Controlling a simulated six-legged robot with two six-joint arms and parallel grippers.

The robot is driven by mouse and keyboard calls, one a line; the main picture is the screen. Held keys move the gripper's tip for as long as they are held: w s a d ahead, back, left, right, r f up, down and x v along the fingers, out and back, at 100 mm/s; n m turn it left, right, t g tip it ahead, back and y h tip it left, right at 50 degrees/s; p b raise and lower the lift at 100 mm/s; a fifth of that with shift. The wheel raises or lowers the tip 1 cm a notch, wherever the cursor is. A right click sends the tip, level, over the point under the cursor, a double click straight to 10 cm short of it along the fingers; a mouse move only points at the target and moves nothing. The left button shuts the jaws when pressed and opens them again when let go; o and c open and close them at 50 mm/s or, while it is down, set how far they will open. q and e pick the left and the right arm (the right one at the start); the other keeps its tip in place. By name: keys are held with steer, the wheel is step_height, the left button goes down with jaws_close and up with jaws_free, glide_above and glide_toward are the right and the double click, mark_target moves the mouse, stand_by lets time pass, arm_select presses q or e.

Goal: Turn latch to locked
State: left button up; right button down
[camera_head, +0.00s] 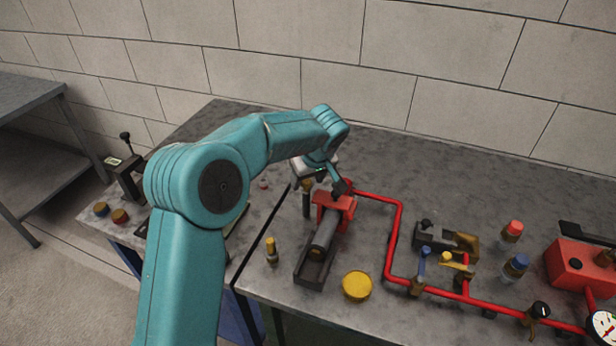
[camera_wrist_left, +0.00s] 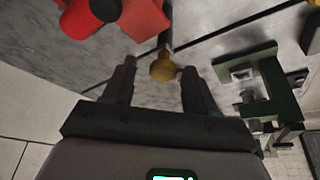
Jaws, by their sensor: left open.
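My left gripper (camera_head: 323,184) is open and reaches down over the bench beside a red block (camera_head: 333,202). In the left wrist view its two fingers (camera_wrist_left: 158,88) are apart, with a yellow knob (camera_wrist_left: 163,68) on a short stem showing between their tips. I cannot tell whether they touch it. A yellow-topped peg (camera_head: 307,186), left of the red block in the head view, appears to be this knob. The red block also shows in the left wrist view (camera_wrist_left: 142,18). No part is clearly marked as the latch. My right gripper is not in view.
Another yellow-topped peg (camera_head: 271,250) and a yellow disc (camera_head: 357,286) are nearby. A red pipe (camera_head: 397,232) runs right. A green bracket (camera_wrist_left: 262,85) stands beyond the bench gap.

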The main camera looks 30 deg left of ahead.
arm_select(q)
steer(key=shift+s+d+r, duration=0.1)
steer(key=shift+s+r, duration=0.2)
steer(key=shift+s, duration=0.15)
steer(key=shift+w+f, duration=0.25)
steer(key=shift+w, duration=0.1)
steer(key=c, duration=1)
steer(key=shift+s+r, duration=0.1)
steer(key=shift+c, duration=0.3)
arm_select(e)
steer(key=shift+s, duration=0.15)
